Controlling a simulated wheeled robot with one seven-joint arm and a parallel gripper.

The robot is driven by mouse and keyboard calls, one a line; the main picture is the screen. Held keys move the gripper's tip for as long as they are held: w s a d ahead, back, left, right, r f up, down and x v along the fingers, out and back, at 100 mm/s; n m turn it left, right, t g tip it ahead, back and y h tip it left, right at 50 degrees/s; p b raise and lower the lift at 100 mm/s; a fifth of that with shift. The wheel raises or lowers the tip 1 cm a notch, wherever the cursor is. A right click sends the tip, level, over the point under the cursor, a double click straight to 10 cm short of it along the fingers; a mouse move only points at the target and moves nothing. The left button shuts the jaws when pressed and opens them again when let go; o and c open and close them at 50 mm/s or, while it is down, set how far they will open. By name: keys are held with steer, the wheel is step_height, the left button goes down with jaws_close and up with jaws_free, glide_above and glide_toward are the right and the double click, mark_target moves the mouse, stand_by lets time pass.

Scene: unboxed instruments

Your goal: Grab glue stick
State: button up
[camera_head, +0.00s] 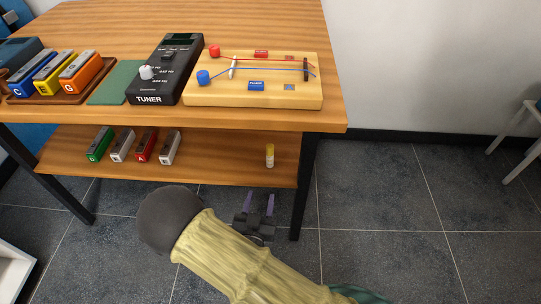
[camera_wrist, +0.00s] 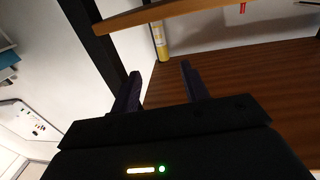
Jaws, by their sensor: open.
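My gripper (camera_head: 257,203) is open and empty, in front of the shelf edge and apart from the glue stick. Its two fingers also show in the wrist view (camera_wrist: 160,82).
A black table leg (camera_head: 304,185) stands just right of the glue stick. Several small blocks (camera_head: 133,146) sit on the shelf's left. The tabletop (camera_head: 330,105) above holds a tuner (camera_head: 165,72) and a wooden board (camera_head: 253,80). Shelf space around the glue stick is clear.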

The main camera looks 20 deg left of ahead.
steer(key=b, duration=0.4)
glide_toward(269, 158)
steer(key=w, duration=0.3)
steer(key=w+f, duration=0.1)
steer(key=w, duration=0.1)
steer(key=shift+w+a, duration=0.1)
steer(key=shift+a, duration=0.15)
steer(key=shift+w+r, duration=0.15)
steer(key=shift+w, duration=0.25)
steer(key=w+b, duration=0.2)
steer(key=w, duration=0.1)
steer(key=w+b, duration=0.1)
steer(key=w, duration=0.1)
steer(key=shift+a+r, duration=0.25)
steer(key=shift+a, duration=0.15)
steer(key=shift+w, duration=0.1)
jaws_close()
